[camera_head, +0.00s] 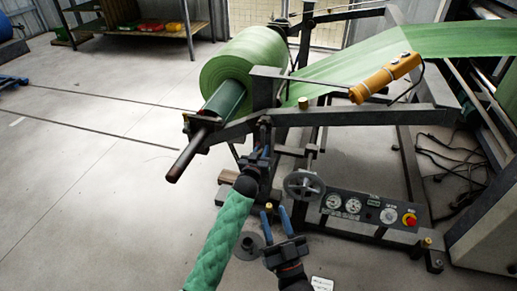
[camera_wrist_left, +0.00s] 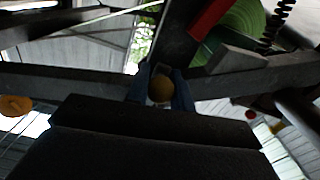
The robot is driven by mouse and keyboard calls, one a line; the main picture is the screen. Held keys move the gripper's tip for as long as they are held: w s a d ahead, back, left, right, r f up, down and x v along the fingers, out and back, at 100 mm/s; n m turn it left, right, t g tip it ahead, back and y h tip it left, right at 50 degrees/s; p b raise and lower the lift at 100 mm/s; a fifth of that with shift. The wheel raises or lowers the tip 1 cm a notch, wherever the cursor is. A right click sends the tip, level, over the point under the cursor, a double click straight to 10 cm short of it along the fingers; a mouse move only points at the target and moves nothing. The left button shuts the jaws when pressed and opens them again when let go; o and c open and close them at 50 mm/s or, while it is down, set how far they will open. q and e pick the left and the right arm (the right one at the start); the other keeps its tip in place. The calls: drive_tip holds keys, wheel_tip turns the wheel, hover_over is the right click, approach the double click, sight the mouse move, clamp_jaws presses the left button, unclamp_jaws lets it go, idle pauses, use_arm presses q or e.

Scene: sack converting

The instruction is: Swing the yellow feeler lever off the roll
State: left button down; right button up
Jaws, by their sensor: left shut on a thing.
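The green roll (camera_head: 240,65) sits on its dark green core and shaft (camera_head: 222,105) in the grey frame. My left gripper (camera_head: 265,128) is below the frame's front beam, in front of the roll. In the left wrist view its blue fingers (camera_wrist_left: 160,78) are shut on a round yellow-brown knob (camera_wrist_left: 160,90). The head view hides this knob behind the gripper. I cannot make out a whole yellow lever, or whether it touches the roll. My right gripper (camera_head: 275,212) is low, left of the control panel, with its blue fingers apart and empty.
A handwheel (camera_head: 304,185) and the control panel (camera_head: 370,211) stand right of my grippers. The floor (camera_head: 90,170) at left is largely clear.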

use_arm(q)
drive_tip(key=shift+s+d+n+p, duration=0.3)
drive_tip(key=shift+d+n+p, duration=0.5)
drive_tip(key=shift+n+p, duration=0.15)
use_arm(e)
wheel_tip(320, 180, down, 23)
drive_tip(key=s+a+g+h, duration=0.1)
drive_tip(key=g, duration=0.7)
drive_tip(key=shift+s+r+h, duration=0.15)
drive_tip(key=shift+s+h, duration=0.1)
drive_tip(key=shift+h, duration=0.05)
use_arm(q)
drive_tip(key=c, duration=1.2)
unclamp_jaws()
drive_tip(key=shift+r, duration=0.1)
use_arm(e)
drive_tip(key=shift+r, duration=0.1)
